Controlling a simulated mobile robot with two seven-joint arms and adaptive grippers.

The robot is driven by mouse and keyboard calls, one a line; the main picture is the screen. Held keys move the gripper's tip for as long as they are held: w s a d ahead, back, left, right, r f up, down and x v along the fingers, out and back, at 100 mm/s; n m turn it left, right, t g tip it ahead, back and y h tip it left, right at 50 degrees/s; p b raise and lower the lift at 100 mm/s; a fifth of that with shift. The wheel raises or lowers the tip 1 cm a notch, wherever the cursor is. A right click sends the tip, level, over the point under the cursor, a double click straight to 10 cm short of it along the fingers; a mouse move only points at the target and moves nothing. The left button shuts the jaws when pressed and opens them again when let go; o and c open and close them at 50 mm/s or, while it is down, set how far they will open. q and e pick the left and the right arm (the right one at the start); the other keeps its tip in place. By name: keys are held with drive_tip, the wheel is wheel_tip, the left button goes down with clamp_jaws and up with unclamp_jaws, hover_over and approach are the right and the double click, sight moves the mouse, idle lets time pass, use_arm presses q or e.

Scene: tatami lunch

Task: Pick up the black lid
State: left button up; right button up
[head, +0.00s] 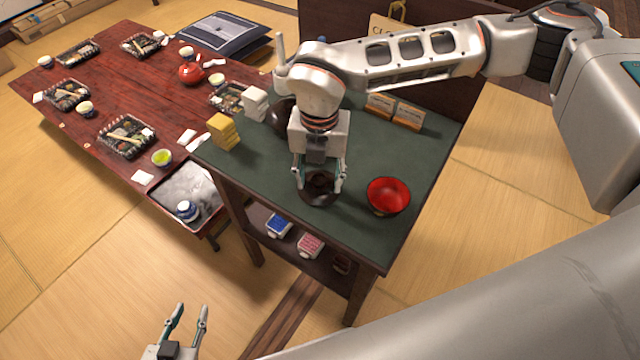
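The black lid (318,201) is a round, dark dish shape with a raised ring in its middle. It lies on the green top of the stand (415,150), left of a red bowl (388,193). My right gripper (320,190) points down over the lid with its fingers wide apart, one at each side of it. I cannot tell whether the fingers touch the rim. The gripper hides the lid's far part. My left gripper (190,308) is open and empty, low over the floor at the bottom of the view.
Yellow blocks (222,132), white blocks (255,104), a dark round object (281,117) and small boxes (408,116) stand on the stand. Its lower shelf holds a blue box (278,225) and a pink box (310,244). A red low table (130,65) with meal trays is at left.

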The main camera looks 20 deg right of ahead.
drive_tip(key=shift+s+f, duration=0.15)
drive_tip(key=shift+f, duration=0.2)
use_arm(q)
drive_tip(key=shift+s+f, duration=0.55)
drive_tip(key=shift+s, duration=0.05)
use_arm(e)
drive_tip(key=shift+d+r, duration=0.1)
